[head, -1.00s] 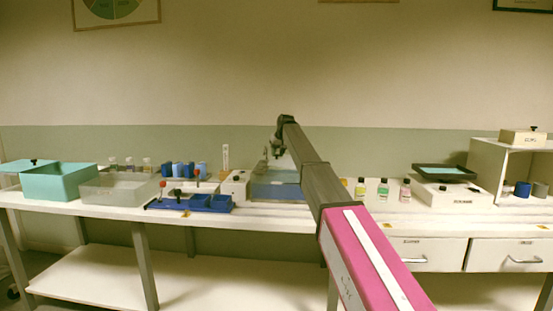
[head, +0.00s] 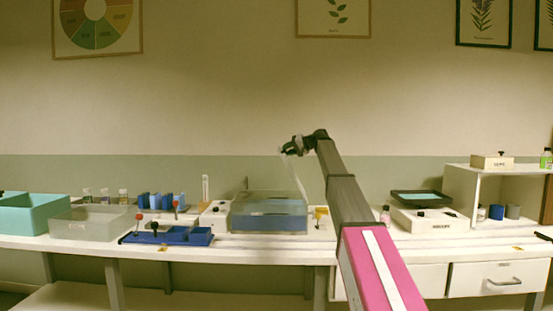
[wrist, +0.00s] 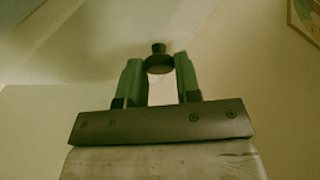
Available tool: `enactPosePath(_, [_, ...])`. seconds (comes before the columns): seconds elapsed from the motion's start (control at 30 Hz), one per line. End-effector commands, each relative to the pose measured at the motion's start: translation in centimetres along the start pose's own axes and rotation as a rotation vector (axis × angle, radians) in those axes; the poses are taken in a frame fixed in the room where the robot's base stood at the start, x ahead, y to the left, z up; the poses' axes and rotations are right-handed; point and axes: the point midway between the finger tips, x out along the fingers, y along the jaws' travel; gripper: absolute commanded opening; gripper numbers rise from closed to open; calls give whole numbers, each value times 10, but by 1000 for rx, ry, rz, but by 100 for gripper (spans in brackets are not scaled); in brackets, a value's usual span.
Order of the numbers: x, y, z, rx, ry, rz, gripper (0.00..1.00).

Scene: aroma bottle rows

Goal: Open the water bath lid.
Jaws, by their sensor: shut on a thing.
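The water bath (head: 270,222) is a clear-walled tank with blue-grey contents on the bench. Its pale, see-through lid (head: 296,176) stands steeply tilted above the tank's right side, with its lower edge near the rim. My gripper (head: 289,149) is at the lid's upper end, well above the tank. In the wrist view, the green fingers of my gripper (wrist: 159,75) are on either side of a dark round knob (wrist: 159,64) and shut on it. The pale lid surface (wrist: 110,35) shows behind the knob. The exact hinge contact is hidden.
A blue rack (head: 168,238) and a cloudy clear box (head: 90,222) stand left of the bath. A small yellow item (head: 320,214) and a pink bottle (head: 385,215) are to its right. A white device with a dark tray (head: 422,198) stands farther right.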

Motion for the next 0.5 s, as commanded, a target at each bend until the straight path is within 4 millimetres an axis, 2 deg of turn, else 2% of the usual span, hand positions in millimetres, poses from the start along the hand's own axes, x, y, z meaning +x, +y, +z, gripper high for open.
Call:
enactPosePath(0.03, [-14, 4, -3, 18, 19, -38, 0])
enactPosePath(0.2, [-51, 15, -14, 76, 81, -176, 0])
enactPosePath(0.5, [-107, 44, -24, 167, 180, -398, 0])
